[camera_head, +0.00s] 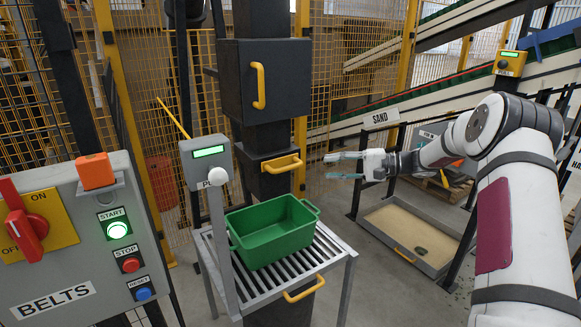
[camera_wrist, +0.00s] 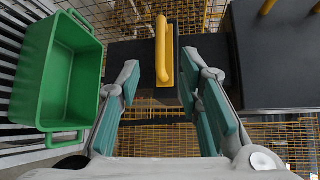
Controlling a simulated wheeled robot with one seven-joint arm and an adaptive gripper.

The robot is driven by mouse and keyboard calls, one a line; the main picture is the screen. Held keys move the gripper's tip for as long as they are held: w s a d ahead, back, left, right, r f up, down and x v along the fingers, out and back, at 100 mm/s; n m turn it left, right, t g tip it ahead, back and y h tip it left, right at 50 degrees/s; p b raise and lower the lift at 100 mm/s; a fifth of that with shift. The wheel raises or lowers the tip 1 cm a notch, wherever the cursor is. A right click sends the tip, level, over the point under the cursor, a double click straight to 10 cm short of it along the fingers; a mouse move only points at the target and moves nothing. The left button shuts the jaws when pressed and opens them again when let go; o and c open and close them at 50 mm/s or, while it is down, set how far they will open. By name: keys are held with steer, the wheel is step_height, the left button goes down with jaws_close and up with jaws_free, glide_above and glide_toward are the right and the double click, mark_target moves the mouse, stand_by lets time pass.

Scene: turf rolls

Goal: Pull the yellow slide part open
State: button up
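A yellow handle (camera_head: 282,163) sits on the front of a small dark slide unit on the dark column, below a larger dark box. The slide looks shut. My gripper (camera_head: 328,167) is open and empty, its teal fingers pointing left at the handle, with a small gap between. In the wrist view the yellow handle (camera_wrist: 163,52) stands lengthwise ahead, between the lines of the two fingers of my gripper (camera_wrist: 160,82). The fingers do not appear to touch it.
A green bin (camera_head: 272,232) stands on a slatted roller table (camera_head: 335,258) below the slide. The larger dark box (camera_head: 290,75) above has its own yellow handle. A grey post with a green display (camera_head: 207,155) stands left. A sand tray (camera_head: 385,222) lies on the floor at right.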

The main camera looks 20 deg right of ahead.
mark_target(292, 168)
steer(key=x, duration=1.3)
steer(key=shift+w+a+f+p, duration=0.1)
steer(key=shift+w+f+p, duration=0.05)
steer(key=shift+w+p, duration=0.25)
steer(key=shift+c, duration=0.3)
jaws_close()
